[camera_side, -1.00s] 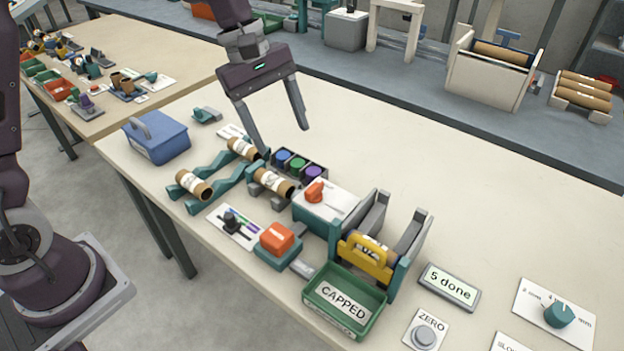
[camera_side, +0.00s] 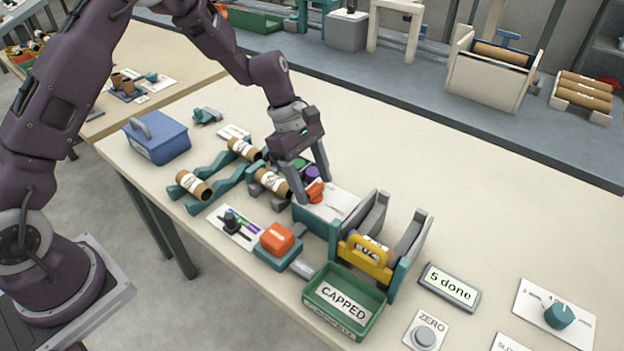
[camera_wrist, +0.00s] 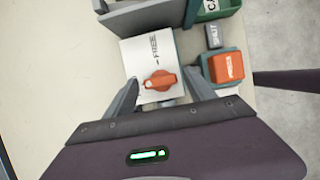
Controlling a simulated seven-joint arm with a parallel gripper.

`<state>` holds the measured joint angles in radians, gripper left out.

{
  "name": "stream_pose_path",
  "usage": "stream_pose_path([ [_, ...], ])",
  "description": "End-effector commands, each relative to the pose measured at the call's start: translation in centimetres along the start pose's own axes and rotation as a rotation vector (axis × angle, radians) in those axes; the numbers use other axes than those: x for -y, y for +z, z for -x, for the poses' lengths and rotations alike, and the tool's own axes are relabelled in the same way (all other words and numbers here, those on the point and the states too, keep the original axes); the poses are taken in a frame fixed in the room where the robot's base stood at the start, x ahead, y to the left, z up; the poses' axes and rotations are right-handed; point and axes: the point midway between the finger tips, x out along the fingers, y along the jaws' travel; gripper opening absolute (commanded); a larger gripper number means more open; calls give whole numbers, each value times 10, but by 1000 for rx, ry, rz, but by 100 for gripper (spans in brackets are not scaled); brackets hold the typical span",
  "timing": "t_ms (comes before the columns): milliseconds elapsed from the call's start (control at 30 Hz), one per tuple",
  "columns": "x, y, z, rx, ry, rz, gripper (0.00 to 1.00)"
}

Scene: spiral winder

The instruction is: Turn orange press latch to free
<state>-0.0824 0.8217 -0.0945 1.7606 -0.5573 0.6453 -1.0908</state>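The orange press latch (camera_side: 315,190) is a turn knob on the white top of a teal box (camera_side: 318,218). In the wrist view the latch (camera_wrist: 160,80) lies with its bar roughly across the picture. The word FREE is printed on the white plate (camera_wrist: 150,48), above the knob in that view. My gripper (camera_side: 312,187) is low over the box, with one finger on each side of the latch. It is open, and the wrist view shows gaps between the fingers (camera_wrist: 162,88) and the knob. Whether a finger touches the plate I cannot tell.
A grey-walled winder with a yellow handle (camera_side: 366,254) stands right of the box. An orange button block (camera_side: 277,238) and the green CAPPED tray (camera_side: 345,298) are in front. Cardboard tubes on teal rails (camera_side: 195,186) lie left. The table's back right is clear.

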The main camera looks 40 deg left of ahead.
Motion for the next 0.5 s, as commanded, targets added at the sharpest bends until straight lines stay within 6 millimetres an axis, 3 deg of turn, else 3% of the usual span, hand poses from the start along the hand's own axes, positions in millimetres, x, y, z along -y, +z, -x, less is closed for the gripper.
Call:
stream_pose_path([
  [33,0,0,0,0,0,0,52],
  [267,0,0,0,0,0,-1,6],
  [500,0,0,0,-1,-8,-22,5],
])
